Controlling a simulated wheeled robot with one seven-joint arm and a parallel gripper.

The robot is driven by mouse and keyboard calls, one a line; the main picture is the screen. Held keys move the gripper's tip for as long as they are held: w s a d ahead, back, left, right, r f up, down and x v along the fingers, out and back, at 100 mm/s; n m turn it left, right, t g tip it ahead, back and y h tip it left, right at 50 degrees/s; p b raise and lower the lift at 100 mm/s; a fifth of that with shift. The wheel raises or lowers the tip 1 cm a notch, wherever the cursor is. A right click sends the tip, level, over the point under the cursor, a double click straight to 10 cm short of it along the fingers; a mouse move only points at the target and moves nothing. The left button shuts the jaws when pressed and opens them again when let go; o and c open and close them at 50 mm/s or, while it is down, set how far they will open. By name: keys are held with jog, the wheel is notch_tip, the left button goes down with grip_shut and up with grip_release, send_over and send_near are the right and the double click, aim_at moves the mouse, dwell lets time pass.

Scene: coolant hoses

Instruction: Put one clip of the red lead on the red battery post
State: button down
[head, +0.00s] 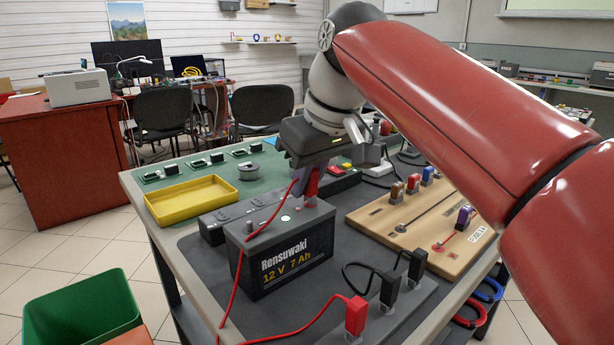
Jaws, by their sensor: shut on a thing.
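The black battery (290,263), marked 12 V 7 Ah, stands on the grey mat. A small red part that looks like the red post (249,227) shows at its left front corner. My gripper (309,182) points down over the rear right part of the battery top, shut on a red clip (313,186). The fingers partly hide the clip; I cannot tell whether it touches the battery. The red lead (236,283) runs from the clip across the battery's left side and down. Another red clip (355,316) stands upright on a grey holder at the front.
Black clips (390,289) with a black lead stand on the same holder (412,297). A wooden board (384,222) with coloured connectors lies to the right. A yellow tray (190,201) is at the left. A green bin (82,310) stands on the floor.

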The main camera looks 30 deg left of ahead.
dwell(0.4)
jog(key=c, duration=1)
grip_release()
jog(key=p+v, duration=0.2)
jog(key=v, duration=0.1)
jog(key=shift+w+a+r+p, duration=0.1)
jog(key=shift+r+p, duration=0.2)
jog(key=shift+p, duration=0.1)
jog(key=v, duration=0.5)
jog(key=shift+a+r+b, duration=0.2)
jog(key=shift+b, duration=0.1)
